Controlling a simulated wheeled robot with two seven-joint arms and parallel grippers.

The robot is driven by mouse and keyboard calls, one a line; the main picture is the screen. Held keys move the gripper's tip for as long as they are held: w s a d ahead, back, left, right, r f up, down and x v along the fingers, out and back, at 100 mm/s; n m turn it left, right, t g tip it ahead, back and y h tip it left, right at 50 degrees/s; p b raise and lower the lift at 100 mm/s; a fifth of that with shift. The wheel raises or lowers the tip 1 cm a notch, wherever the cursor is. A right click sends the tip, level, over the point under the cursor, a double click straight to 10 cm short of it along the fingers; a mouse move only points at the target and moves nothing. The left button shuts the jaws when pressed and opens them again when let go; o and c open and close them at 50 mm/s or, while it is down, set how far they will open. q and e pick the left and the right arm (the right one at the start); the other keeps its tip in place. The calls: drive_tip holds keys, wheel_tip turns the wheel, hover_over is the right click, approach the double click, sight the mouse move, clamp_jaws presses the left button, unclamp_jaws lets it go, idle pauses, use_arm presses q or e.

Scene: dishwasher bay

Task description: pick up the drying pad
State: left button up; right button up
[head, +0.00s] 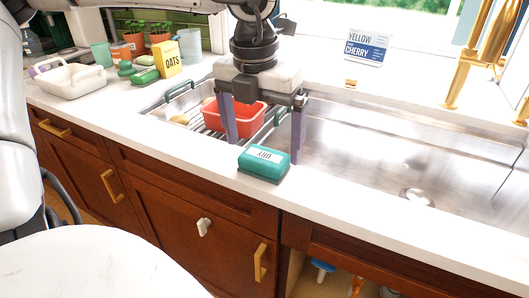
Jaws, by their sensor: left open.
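The drying pad is a teal block (264,163) with a white label reading DRY, upside down in the picture. It lies on the white counter strip in front of the sink. My left gripper (263,152) points down from above, with its two purple fingers spread wide. One finger comes down behind the pad's left end, and the other reaches its right end. Nothing shows held between them. I cannot tell whether either finger touches the pad. My right gripper is not in view.
A red basin (236,114) sits on a rack in the sink just behind the gripper. The sink's right side (400,140) is empty. An oats box (168,58), a white caddy (72,82) and potted plants stand at the left. A gold faucet (466,60) rises at the right.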

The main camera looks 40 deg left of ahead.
sight(264, 155)
use_arm(q)
drive_tip(key=f, duration=0.3)
drive_tip(key=shift+w+f, duration=0.2)
drive_tip(key=shift+f, duration=0.1)
drive_tip(key=c, duration=1.1)
drive_tip(key=shift+r, duration=0.1)
wheel_tip(264, 155, up, 10)
drive_tip(key=shift+f+p, duration=0.1)
drive_tip(key=shift+p, duration=0.2)
